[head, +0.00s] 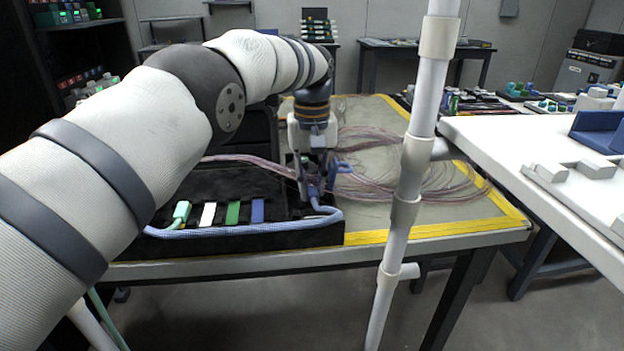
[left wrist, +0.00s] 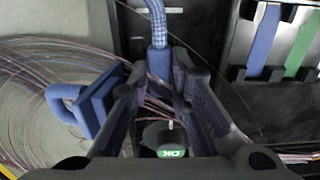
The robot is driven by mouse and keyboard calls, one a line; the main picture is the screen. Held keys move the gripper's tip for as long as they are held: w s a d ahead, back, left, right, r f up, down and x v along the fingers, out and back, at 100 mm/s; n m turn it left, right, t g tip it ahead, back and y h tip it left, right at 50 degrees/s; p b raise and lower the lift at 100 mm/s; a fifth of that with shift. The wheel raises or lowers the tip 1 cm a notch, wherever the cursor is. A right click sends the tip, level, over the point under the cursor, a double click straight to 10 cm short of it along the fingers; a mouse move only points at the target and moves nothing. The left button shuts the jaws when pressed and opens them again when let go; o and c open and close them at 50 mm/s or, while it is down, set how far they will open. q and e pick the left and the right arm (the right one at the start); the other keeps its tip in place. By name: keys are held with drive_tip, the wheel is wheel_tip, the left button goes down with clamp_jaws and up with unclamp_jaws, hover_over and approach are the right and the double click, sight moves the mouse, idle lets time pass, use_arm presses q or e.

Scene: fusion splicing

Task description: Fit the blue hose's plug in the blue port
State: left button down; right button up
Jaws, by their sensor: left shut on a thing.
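The blue hose (head: 262,229) runs along the front edge of the black box and bends up at its right end to my left gripper (head: 314,188). In the left wrist view, the blue hose (left wrist: 157,22) comes in from the top and ends in the blue plug (left wrist: 160,63). My left gripper (left wrist: 162,85) is shut on this plug. The plug's far end is hidden between the fingers. A blue strip (head: 257,211) is on the box, left of the gripper. I cannot make out an open blue port. My right gripper is not in view.
Green (head: 232,213) and white (head: 208,214) strips and a teal plug (head: 181,211) line the box. A blue bracket (left wrist: 92,104) is beside the left finger. Thin fibres spread over the table. A white pole (head: 407,180) stands in front, right of the gripper.

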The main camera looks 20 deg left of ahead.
sight(313, 188)
use_arm(q)
drive_tip(key=shift+f, duration=0.5)
idle(0.4)
drive_tip(key=c, duration=1.4)
unclamp_jaws()
drive_tip(key=shift+d+r, duration=0.1)
drive_tip(key=shift+r, duration=0.05)
wheel_tip(313, 188, up, 6)
drive_tip(key=shift+r, duration=0.65)
drive_tip(key=shift+s+a, duration=0.1)
drive_tip(key=shift+a, duration=0.1)
